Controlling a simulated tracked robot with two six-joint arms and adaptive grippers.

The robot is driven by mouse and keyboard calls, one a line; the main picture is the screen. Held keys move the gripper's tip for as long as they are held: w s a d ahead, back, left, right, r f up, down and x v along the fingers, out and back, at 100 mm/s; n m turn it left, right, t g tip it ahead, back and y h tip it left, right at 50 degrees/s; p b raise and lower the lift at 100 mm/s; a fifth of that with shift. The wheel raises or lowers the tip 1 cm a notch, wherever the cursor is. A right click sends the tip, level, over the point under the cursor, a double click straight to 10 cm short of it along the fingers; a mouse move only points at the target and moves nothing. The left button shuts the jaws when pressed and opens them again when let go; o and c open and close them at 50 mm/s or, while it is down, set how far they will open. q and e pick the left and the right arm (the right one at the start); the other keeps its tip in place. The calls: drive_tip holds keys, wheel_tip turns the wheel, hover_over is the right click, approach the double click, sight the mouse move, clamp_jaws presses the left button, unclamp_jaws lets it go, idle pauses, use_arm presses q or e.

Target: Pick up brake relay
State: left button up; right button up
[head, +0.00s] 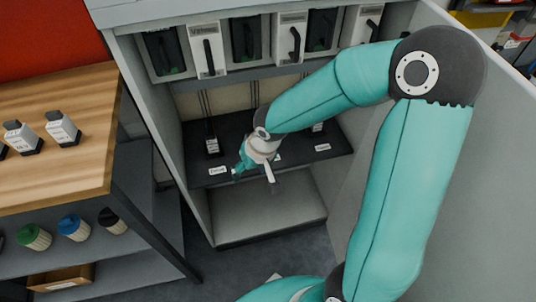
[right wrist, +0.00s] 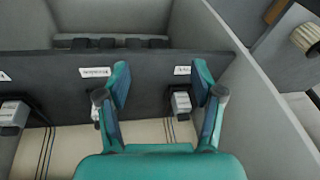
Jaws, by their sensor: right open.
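My right gripper (head: 256,172) reaches over the dark shelf inside the cabinet. It is open, with its fingers spread (right wrist: 162,78) in the right wrist view. A small white and grey relay (right wrist: 181,104) shows between the fingers, nearer the right one, with no clear contact. Another relay (right wrist: 14,114) is at the left edge, and one is mostly hidden behind the left finger. In the head view, relays stand on the shelf left (head: 212,146) and right (head: 318,127) of the gripper. The labels are too small to read, so I cannot tell which is the brake relay. My left gripper is not seen.
The shelf (head: 195,168) is enclosed by cabinet side walls, with white-fronted units (head: 206,50) above. A wooden table (head: 70,170) at left carries white and grey modules (head: 62,128). Below it, coloured-cap containers (head: 73,227) stand on a grey shelf. The cabinet's lower shelf (head: 260,205) looks empty.

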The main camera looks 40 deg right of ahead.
drive_tip(key=s+d+m+h+b, duration=0.2)
drive_tip(key=d+h+b, duration=0.1)
drive_tip(key=d+b, duration=0.55)
drive_tip(key=shift+t, duration=0.3)
drive_tip(key=w+d, duration=0.2)
drive_tip(key=w, duration=0.1)
drive_tip(key=w+d+p, duration=0.1)
drive_tip(key=w+d, duration=0.1)
drive_tip(key=w, duration=0.2)
drive_tip(key=w+d, duration=0.2)
drive_tip(key=w, duration=0.1)
drive_tip(key=shift+w+f, duration=0.25)
drive_tip(key=shift+f, duration=0.15)
drive_tip(key=x, duration=0.5)
drive_tip(key=shift+b, duration=0.4)
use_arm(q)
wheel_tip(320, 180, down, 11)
use_arm(e)
drive_tip(key=c, duration=1.3)
drive_tip(key=shift+o, duration=0.2)
drive_tip(key=shift+r, duration=0.1)
